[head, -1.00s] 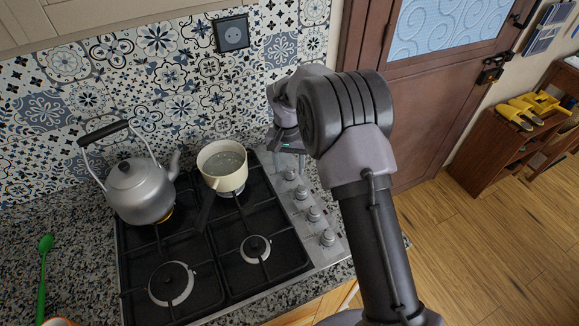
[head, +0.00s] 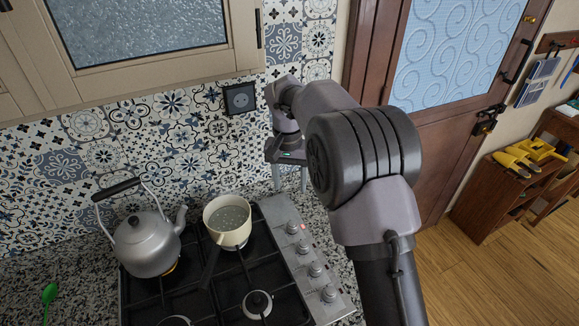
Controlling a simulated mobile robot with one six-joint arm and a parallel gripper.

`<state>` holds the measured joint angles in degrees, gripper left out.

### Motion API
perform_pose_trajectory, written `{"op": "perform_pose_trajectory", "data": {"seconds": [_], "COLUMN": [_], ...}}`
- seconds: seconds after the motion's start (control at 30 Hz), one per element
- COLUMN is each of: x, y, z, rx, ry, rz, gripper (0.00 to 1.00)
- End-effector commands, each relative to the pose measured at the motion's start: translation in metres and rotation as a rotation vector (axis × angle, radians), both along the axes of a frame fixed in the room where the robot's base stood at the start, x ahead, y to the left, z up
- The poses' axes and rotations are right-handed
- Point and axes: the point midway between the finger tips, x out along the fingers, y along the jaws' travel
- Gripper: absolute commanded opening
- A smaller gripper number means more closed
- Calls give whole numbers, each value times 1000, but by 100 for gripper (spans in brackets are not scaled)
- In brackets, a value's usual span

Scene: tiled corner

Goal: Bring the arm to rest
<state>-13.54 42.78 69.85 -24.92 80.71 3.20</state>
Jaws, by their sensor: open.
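My arm rises at the right of the head view and bends over toward the tiled wall. My gripper (head: 291,178) hangs fingers down just right of the hob, near the back of the counter. Its two fingers stand apart with nothing between them, partly behind my own arm links.
A gas hob (head: 308,262) stands on the speckled counter (head: 80,282). A grey kettle (head: 148,244) and a cream saucepan (head: 229,226) holding liquid sit on its back burners. A green utensil (head: 49,297) lies at left. A wooden door (head: 455,130) and open floor (head: 500,280) are at right.

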Motion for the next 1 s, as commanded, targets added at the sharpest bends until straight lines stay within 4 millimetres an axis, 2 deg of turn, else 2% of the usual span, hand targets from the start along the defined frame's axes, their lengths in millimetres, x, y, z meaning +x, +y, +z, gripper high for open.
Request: {"op": "perform_pose_trajectory", "data": {"seconds": [0.13, 0.23, 0.27, 0.37, 0.4, 0.47, 0.53, 0.6, 0.7, 0.83, 1.0], "x": [-2, -22, -33, -86, -110, -149, -194, -236, -282, -314, -323], "y": [-2, -15, -20, -42, -50, -60, -70, -77, -83, -85, -86], "z": [5, 29, 40, 72, 80, 86, 84, 73, 50, 27, 21], "rx": [5, 35, 50, 102, 122, 150, 179, 203, 228, 245, 249], "ry": [-8, -51, -72, -155, -190, -243, -308, -369, -442, -497, -511], "rz": [-3, -16, -21, -46, -56, -73, -91, -111, -136, -155, -160], "gripper": [53, 53, 53, 53, 53, 53, 53, 53, 53, 53, 53]}}
